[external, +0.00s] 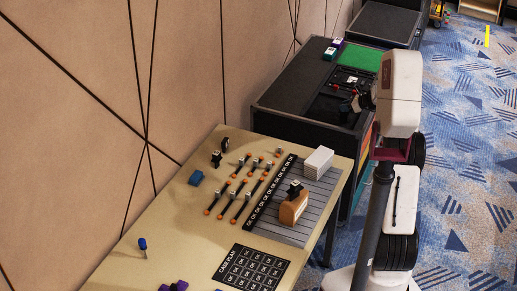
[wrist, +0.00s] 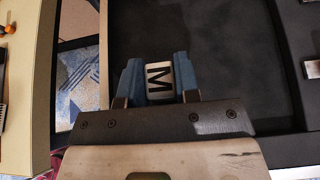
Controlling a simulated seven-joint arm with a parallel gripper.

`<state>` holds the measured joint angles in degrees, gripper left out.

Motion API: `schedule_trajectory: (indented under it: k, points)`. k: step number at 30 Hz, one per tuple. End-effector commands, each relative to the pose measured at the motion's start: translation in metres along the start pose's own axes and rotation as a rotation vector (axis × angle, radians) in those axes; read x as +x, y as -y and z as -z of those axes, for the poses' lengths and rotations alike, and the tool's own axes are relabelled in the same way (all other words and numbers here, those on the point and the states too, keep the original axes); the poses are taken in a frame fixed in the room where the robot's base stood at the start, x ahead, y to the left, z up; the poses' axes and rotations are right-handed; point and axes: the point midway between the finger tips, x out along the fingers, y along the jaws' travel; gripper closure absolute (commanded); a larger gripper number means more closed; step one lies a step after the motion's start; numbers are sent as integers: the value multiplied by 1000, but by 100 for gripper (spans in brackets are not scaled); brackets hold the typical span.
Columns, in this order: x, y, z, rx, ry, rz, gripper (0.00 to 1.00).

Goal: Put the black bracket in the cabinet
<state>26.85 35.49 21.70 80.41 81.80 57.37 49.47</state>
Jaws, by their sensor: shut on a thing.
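In the external view my gripper (external: 350,106) is over the near right part of a black cabinet (external: 290,92), partly hidden by my arm. In the wrist view a dark flat surface with a raised rim (wrist: 230,50) lies below the held piece. The height above it is unclear.
A tan table (external: 185,235) adjoins the cabinet, with several small black pieces, a wooden block (external: 293,208), a white stack (external: 318,162) and a blue block (external: 196,177). The cabinet top has a green panel (external: 357,57) and small boxes (external: 332,50). A wall stands at left.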

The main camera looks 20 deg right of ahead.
Motion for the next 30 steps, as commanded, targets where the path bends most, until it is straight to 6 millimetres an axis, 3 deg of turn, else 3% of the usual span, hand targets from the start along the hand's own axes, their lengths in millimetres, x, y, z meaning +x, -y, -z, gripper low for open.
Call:
schedule_trajectory:
  k: [6, 7, 11, 23, 30]
  points:
    - [1, 0, 2, 0, 0, 0, 100]
    - [1, 0, 2, 0, 0, 0, 66]
    - [1, 0, 2, 0, 0, 0, 46]
    - [0, 0, 0, 0, 0, 0, 45]
    - [-18, 0, 0, -1, 0, 0, 45]
